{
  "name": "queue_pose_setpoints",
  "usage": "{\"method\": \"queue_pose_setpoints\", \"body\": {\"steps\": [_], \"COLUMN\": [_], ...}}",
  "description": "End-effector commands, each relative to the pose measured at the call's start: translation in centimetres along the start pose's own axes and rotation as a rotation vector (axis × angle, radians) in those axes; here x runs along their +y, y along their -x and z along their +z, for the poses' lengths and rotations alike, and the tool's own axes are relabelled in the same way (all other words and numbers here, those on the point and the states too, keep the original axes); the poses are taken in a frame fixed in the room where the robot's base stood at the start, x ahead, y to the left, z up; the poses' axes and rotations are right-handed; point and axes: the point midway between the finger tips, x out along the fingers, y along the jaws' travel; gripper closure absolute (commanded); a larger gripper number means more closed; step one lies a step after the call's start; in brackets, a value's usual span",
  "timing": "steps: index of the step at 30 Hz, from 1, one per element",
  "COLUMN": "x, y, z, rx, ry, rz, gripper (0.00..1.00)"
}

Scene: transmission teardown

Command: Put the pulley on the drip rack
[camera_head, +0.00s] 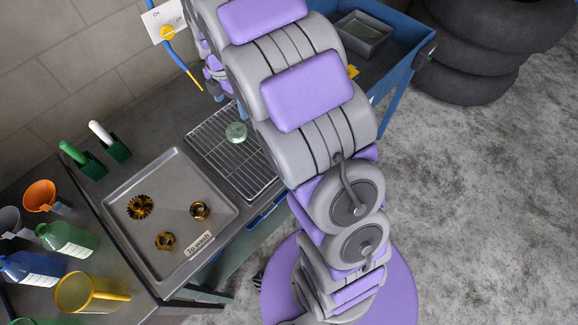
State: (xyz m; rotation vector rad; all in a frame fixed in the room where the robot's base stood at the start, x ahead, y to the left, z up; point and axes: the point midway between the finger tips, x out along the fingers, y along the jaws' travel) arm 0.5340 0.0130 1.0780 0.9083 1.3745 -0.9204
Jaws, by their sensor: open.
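The drip rack (205,139) is a wire grid on the bench, partly covered by my arm on its right. A small round pale-green part (236,132) sits on it; I cannot tell for sure whether this is the pulley. My gripper (214,82) is behind the rack, left of my upper arm, small and partly hidden; it is open, and I see nothing held in it. A grey tray (126,190) labelled "TO WASH" holds a toothed brass gear (140,206), a brass ring-like part (200,210) and a smaller brass part (165,241).
A blue wash station (393,85) with a grey container (363,36) stands at upper right, beside stacked tyres (470,45). Green and white handled brushes (75,153) stand at the back left. Bottles (66,240), an orange funnel (41,196) and a yellow jug (85,294) crowd the left.

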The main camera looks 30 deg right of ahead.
Motion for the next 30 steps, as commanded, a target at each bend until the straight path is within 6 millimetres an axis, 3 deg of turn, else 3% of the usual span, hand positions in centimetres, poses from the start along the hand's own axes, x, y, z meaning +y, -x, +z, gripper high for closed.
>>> {"method": "queue_pose_setpoints", "body": {"steps": [5, 9, 15, 24, 30], "x": [-4.8, -9.7, -16.6, -27.2, -32.0], "y": [3.2, 5.6, 7.8, 8.8, 8.4], "z": [-1.2, -3.1, -5.9, -10.4, -12.4], "rx": [0.001, 0.0, -0.011, -0.051, -0.084], "ry": [-0.285, -0.582, -0.995, -1.589, -1.863], "rz": [-0.015, -0.039, -0.072, -0.126, -0.144], "gripper": [0.06, 0.06, 0.06, 0.06, 0.06]}}
